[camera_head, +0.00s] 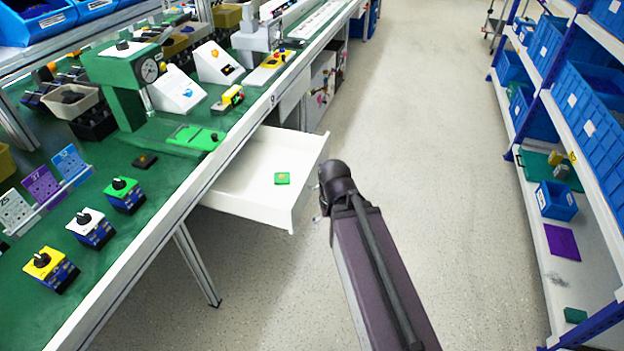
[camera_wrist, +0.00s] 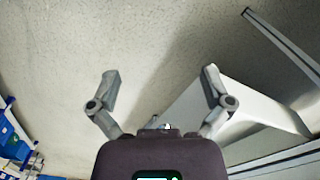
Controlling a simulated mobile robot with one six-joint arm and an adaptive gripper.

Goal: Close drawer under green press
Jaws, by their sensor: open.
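The green press (camera_head: 123,75) with a round dial stands on the workbench at the upper left in the head view. Under it, a white drawer (camera_head: 252,206) is pulled out over the aisle. A small green block (camera_head: 282,178) with an orange mark lies inside it. My gripper (camera_head: 318,203) is beside the drawer's front panel, mostly hidden behind my wrist; I cannot tell whether it touches. In the wrist view my gripper (camera_wrist: 160,78) has its fingers spread and nothing between them. The drawer (camera_wrist: 262,105) shows there behind the right finger.
The green workbench (camera_head: 150,190) holds rotary switches in green (camera_head: 125,195), white (camera_head: 90,227) and yellow (camera_head: 50,268). A bench leg (camera_head: 197,265) stands left of the drawer. Blue shelving (camera_head: 545,130) with bins lines the right side. The aisle floor (camera_head: 425,110) is clear.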

